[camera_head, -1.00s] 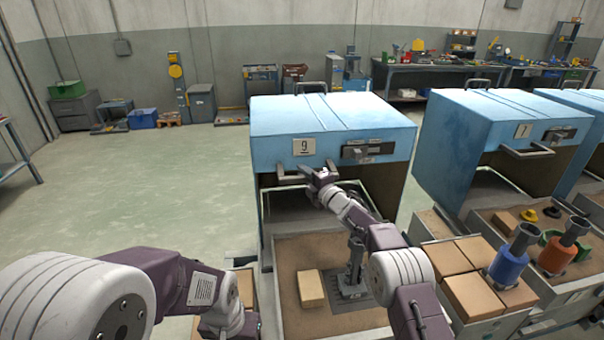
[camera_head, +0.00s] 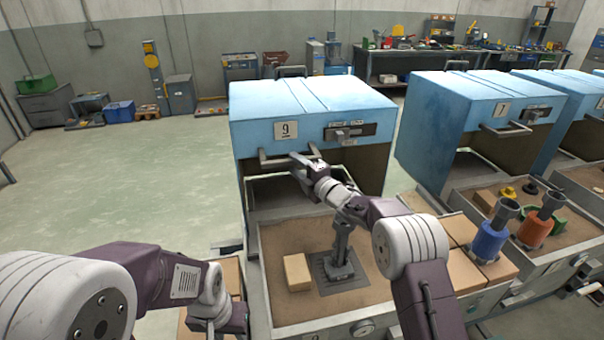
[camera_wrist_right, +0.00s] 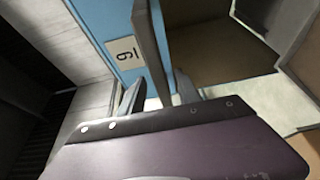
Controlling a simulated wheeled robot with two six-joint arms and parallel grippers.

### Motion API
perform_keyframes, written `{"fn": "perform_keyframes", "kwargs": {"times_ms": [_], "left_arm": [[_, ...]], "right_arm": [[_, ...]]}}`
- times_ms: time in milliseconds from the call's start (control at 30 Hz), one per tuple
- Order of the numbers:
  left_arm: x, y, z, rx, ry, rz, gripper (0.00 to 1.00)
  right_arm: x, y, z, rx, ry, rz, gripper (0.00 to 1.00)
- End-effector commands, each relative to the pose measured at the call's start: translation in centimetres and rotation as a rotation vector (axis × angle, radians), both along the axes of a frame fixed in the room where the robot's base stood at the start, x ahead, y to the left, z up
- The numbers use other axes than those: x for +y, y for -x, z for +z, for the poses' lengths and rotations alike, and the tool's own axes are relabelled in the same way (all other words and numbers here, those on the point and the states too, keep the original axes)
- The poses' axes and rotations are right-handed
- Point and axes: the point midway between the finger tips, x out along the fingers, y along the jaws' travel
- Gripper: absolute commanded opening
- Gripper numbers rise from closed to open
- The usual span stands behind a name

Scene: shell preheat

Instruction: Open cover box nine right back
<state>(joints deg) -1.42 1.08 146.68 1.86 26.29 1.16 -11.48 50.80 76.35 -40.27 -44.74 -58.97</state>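The blue cover of box nine (camera_head: 300,100) bears a "9" plate (camera_head: 286,131) and a grey bar handle (camera_head: 272,160). It stands raised at the back of the box, its front open above the sand bed (camera_head: 285,235). My right gripper (camera_head: 303,166) is at the right end of the handle. In the right wrist view the dark handle bar (camera_wrist_right: 150,50) passes between the fingers of this gripper (camera_wrist_right: 160,88), with gaps showing beside it. The fingers look open. My left arm is at lower left; its gripper (camera_head: 215,320) is partly visible, its fingers unclear.
A latch (camera_head: 345,134) sits on the cover's front. A tan block (camera_head: 297,272) and a grey post stand in the sand bed. Box seven (camera_head: 480,105) is close on the right, with tan blocks and blue and orange tools before it. Open floor lies to the left.

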Motion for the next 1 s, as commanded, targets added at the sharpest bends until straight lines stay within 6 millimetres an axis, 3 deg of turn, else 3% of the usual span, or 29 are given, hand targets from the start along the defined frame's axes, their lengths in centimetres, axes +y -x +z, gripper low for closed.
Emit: {"fn": "perform_keyframes", "kwargs": {"times_ms": [267,667,767,867,900,933,1000], "left_arm": [[0.0,0.0,-0.7,0.0,0.0,0.0,0.36],[0.0,0.0,-0.2,0.0,0.0,0.0,0.36],[0.0,0.0,0.6,0.0,0.0,0.0,0.36],[0.0,0.0,2.2,0.0,0.0,0.0,0.36],[0.0,0.0,3.1,0.0,0.0,0.0,0.36],[0.0,0.0,3.7,0.0,0.0,0.0,0.36],[0.0,0.0,4.9,0.0,0.0,0.0,0.36]], "right_arm": [[-1.8,2.3,0.0,-0.001,0.001,0.001,0.4],[-2.3,2.4,0.7,-0.005,0.0,-0.004,0.4],[-3.1,2.3,4.2,-0.046,-0.007,-0.017,0.4],[-4.9,3.4,10.2,-0.093,-0.021,-0.047,0.4],[-6.5,4.1,12.6,-0.084,-0.035,-0.087,0.4],[-8.0,4.8,13.5,-0.048,-0.046,-0.133,0.4],[-12.1,6.6,13.2,0.125,-0.11,-0.273,0.4]]}}
